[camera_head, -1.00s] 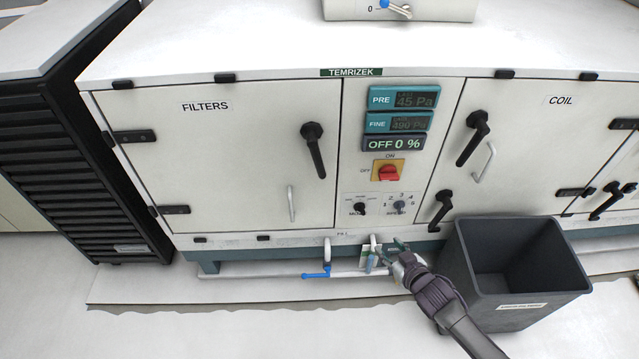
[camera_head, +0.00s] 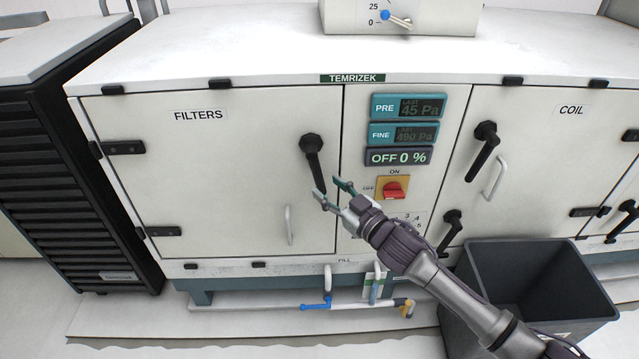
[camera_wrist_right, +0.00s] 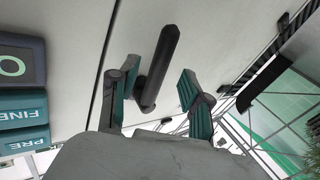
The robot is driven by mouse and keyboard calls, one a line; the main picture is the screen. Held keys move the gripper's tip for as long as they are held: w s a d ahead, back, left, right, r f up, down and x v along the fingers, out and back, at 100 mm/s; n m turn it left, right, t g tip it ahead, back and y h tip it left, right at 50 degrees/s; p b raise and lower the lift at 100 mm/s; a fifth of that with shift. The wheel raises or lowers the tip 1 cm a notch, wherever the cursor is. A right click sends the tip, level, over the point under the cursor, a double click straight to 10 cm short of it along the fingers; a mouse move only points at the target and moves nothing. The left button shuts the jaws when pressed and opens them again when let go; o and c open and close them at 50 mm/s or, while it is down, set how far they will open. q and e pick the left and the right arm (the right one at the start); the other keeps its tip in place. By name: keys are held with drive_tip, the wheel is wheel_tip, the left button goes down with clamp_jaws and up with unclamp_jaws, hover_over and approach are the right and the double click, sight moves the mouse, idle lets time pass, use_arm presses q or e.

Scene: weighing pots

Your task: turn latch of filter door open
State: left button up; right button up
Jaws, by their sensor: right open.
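The filter door (camera_head: 225,165), marked FILTERS, is a closed white panel on the left of the cabinet. Its black latch (camera_head: 313,158) sits near the door's right edge, with the handle pointing down and slightly right. My right gripper (camera_head: 331,190) is open at the lower end of the handle. In the right wrist view, the black handle (camera_wrist_right: 160,65) shows between the two spread fingers (camera_wrist_right: 158,97), with gaps on both sides, so the gripper is not closed on it. My left gripper is not in view.
A red switch (camera_head: 392,189) and display panels (camera_head: 408,107) are right of the latch. A white door pull (camera_head: 290,225) is below it. A dark bin (camera_head: 545,290) stands at lower right. Pipes with a blue valve (camera_head: 316,304) run below the cabinet.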

sight(322, 183)
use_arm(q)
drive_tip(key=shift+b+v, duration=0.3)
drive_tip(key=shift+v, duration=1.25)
use_arm(e)
drive_tip(key=shift+x, duration=2.15)
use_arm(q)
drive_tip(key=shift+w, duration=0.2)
use_arm(e)
drive_tip(key=shift+c, duration=0.3)
clamp_jaws()
